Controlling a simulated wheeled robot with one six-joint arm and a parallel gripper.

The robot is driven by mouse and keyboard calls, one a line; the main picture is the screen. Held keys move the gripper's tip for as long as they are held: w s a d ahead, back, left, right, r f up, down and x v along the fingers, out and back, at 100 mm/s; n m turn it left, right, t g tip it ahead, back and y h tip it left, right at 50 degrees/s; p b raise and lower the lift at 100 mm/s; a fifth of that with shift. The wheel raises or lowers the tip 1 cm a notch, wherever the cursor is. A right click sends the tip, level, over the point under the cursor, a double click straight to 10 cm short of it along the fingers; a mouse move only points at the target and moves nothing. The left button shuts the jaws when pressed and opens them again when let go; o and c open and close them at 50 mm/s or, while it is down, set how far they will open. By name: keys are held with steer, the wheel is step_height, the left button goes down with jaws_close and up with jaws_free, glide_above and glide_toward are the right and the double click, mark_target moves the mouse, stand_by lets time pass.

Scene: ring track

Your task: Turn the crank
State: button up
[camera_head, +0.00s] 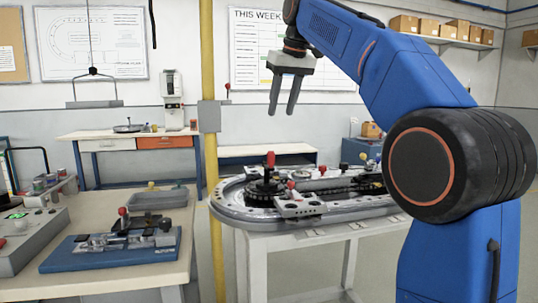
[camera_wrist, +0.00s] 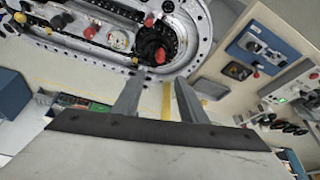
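The crank (camera_head: 265,186) is a dark round wheel with an upright red-topped handle (camera_head: 270,159), on the near left end of the oval metal ring track (camera_head: 232,211). In the wrist view the crank (camera_wrist: 170,34) and its red knob (camera_wrist: 160,56) show beyond the fingertips, at the rounded end of the track (camera_wrist: 205,30). My gripper (camera_head: 282,108) is in the air above the track, fingers pointing down, well clear of the crank. In the wrist view my gripper (camera_wrist: 158,84) shows two spread fingers with nothing between them.
A yellow post (camera_head: 212,150) with a grey box stands just left of the track. A bench (camera_head: 120,270) at left holds a blue-based fixture (camera_head: 110,249), a grey tray (camera_head: 157,199) and a control box (camera_head: 25,238). Other red-knobbed parts sit on the track. Air around my gripper is free.

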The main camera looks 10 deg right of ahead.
mark_target(272, 151)
steer(key=x, duration=1.7)
steer(key=shift+w+f, duration=0.1)
jaws_close()
